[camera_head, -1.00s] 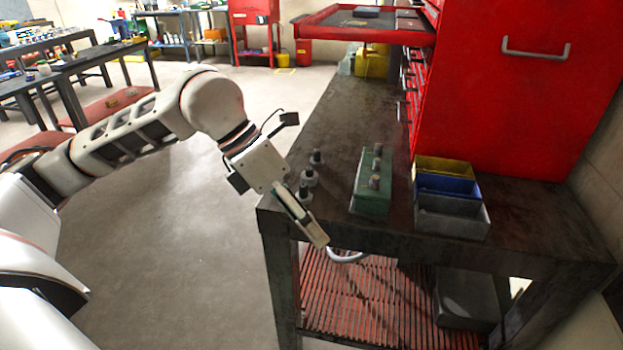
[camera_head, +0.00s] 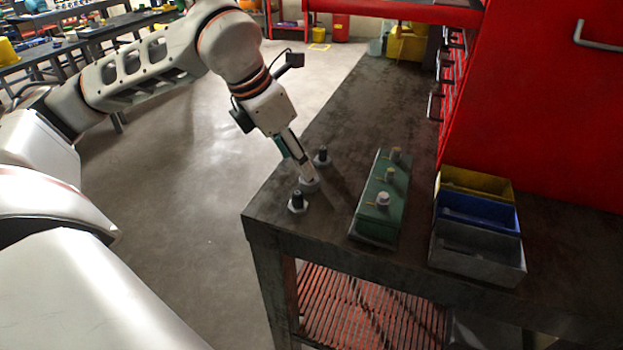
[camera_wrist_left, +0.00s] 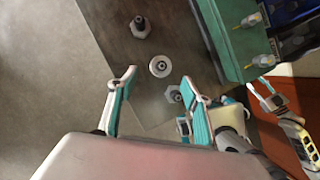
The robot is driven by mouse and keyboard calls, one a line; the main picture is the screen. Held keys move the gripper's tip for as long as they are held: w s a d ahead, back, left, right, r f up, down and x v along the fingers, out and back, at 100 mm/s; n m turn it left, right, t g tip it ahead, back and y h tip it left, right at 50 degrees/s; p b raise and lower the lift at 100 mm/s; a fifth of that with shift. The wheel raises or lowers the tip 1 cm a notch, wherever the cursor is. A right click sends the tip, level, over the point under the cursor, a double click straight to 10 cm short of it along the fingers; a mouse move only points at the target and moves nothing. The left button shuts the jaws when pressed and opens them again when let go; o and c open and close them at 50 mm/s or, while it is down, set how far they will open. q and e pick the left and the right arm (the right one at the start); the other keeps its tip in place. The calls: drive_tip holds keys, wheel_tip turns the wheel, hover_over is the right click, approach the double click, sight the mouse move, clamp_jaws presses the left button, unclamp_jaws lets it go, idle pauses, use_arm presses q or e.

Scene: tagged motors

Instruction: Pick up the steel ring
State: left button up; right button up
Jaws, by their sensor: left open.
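The steel ring (camera_wrist_left: 159,66) is a round pale grey disc with a small round centre, lying on the dark workbench in the left wrist view. It also shows in the head view (camera_head: 310,186), partly hidden by my fingertips. My left gripper (camera_head: 309,178) points down at it from above. In the left wrist view my left gripper (camera_wrist_left: 157,80) is open, with one teal finger to either side and the ring between and beyond the tips. Nothing is held. Whether a finger touches the ring cannot be told.
Two grey hex-based pieces with dark posts stand close by, one nearer (camera_head: 298,203) and one farther (camera_head: 321,158). A green block (camera_head: 366,222) with several studs is to the right, then yellow, blue and grey bins (camera_head: 478,262). The bench's left edge is close.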

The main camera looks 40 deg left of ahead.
sight(303, 181)
use_arm(q)
drive_tip(key=x, duration=0.4)
drive_tip(key=shift+d+f+b, duration=0.1)
drive_tip(key=shift+f+b, duration=0.2)
drive_tip(key=shift+b, duration=0.1)
drive_tip(key=shift+w+f, duration=0.15)
drive_tip(key=shift+f, duration=0.1)
drive_tip(key=c, duration=1.2)
drive_tip(key=shift+o, duration=0.2)
use_arm(e)
drive_tip(key=shift+w+d+f, duration=0.1)
drive_tip(key=shift+w, duration=0.25)
use_arm(q)
drive_tip(key=shift+r, duration=0.1)
